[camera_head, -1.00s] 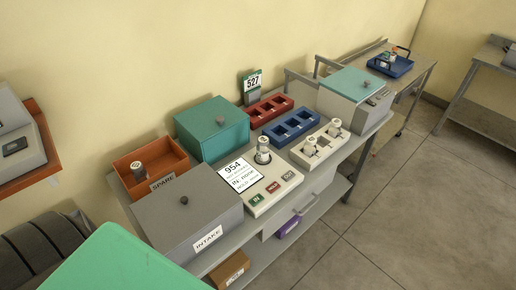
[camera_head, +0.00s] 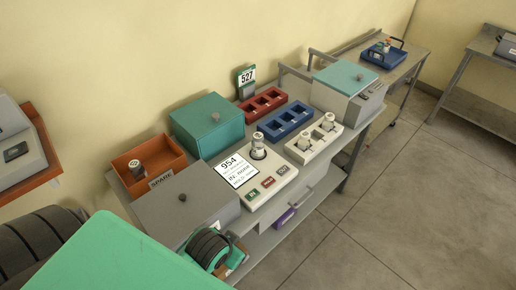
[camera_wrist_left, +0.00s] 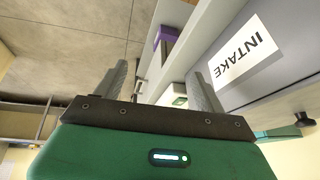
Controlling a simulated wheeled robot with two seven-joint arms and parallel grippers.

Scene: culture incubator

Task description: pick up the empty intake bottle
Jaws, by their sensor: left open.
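The grey intake box (camera_head: 165,203) stands at the near left of the bench, its lid with a dark knob shut; its inside is hidden. Its INTAKE label (camera_wrist_left: 246,50) shows in the left wrist view. A white-capped bottle (camera_head: 258,150) stands upright on the cream scanner unit (camera_head: 262,207), beside the display reading 954. I cannot tell whether this is the empty intake bottle. My left gripper (camera_head: 228,252) is in front of the intake box, low at the bench's front edge. In the left wrist view its fingers (camera_wrist_left: 160,82) are apart with nothing between them. My right gripper is not in view.
A teal box (camera_head: 207,125), red rack (camera_head: 266,104), blue rack (camera_head: 286,121) and cream rack (camera_head: 305,153) with two white-capped bottles crowd the bench. The floor (camera_head: 380,215) to the right is clear.

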